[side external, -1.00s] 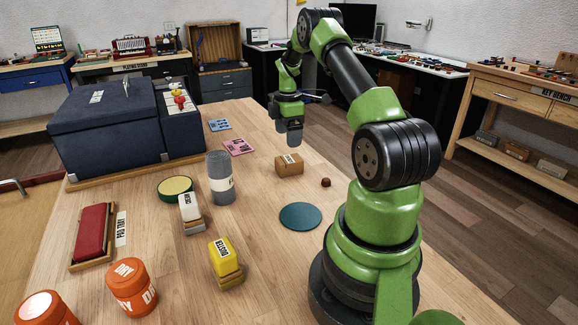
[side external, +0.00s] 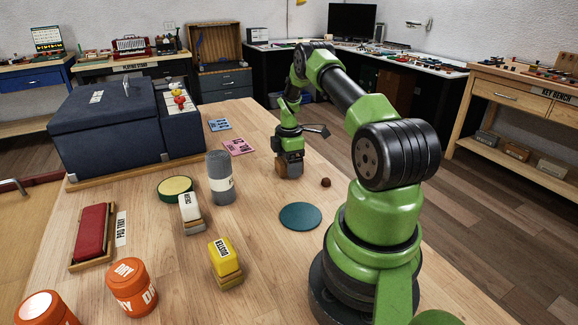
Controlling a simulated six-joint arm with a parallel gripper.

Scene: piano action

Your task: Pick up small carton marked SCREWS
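The small brown carton (side external: 281,168) sits on the wooden table to the left of my arm's base, mostly hidden by my gripper. My gripper (side external: 292,170) is down at the carton, pointing down, with its grey fingers in front of and around the carton's upper part. The carton's label is covered. I cannot tell whether the fingers are closed on it or only beside it.
A small dark brown ball-like piece (side external: 326,182) lies to the right of the carton. A teal disc (side external: 300,216) lies in front. A grey roll (side external: 220,178) stands to the left, and a pink card (side external: 239,147) lies behind left.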

